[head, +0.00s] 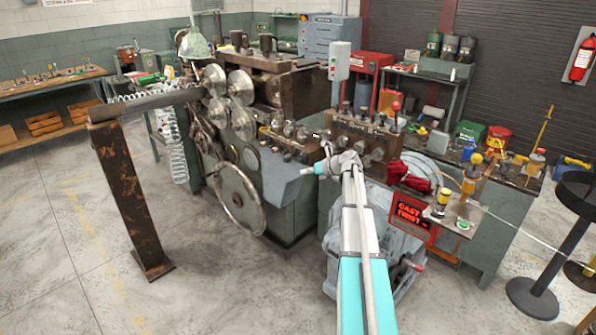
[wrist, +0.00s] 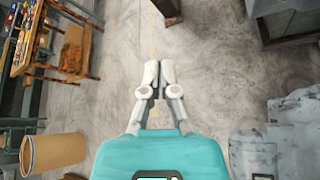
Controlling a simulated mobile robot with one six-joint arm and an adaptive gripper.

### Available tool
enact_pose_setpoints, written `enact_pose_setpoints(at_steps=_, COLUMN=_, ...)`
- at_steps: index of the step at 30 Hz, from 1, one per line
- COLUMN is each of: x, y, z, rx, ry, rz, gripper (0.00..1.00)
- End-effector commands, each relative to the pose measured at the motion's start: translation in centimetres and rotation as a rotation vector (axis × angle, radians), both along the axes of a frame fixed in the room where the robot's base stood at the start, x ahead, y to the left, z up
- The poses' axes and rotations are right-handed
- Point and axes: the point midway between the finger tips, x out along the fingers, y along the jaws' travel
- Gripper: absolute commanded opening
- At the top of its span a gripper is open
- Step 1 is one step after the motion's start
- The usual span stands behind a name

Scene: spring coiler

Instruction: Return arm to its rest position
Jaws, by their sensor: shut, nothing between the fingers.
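My gripper (wrist: 160,70) shows in the wrist view with its two pale fingers together and nothing between them. It points out over bare concrete floor. In the head view my white and teal arm reaches up from the bottom centre, in front of the spring coiler (head: 243,123). The arm's far joints appear in front of the coiler's right part; the gripper fingers cannot be made out there. I cannot tell from this view whether the arm touches the machine.
A rusty post (head: 132,200) stands left of the coiler. A tool bench (head: 490,215) and black stand (head: 533,295) are at right. The wrist view shows a brown bin (wrist: 55,153) and a cluttered table (wrist: 25,50) at left. Floor is clear at lower left.

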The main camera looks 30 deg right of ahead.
Motion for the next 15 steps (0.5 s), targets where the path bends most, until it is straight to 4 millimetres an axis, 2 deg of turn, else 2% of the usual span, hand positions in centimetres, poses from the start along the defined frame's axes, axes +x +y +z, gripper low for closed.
enact_pose_setpoints(at_steps=15, x=-0.58, y=-0.30, z=0.31, rx=0.000, ry=0.001, rz=0.001, gripper=0.00)
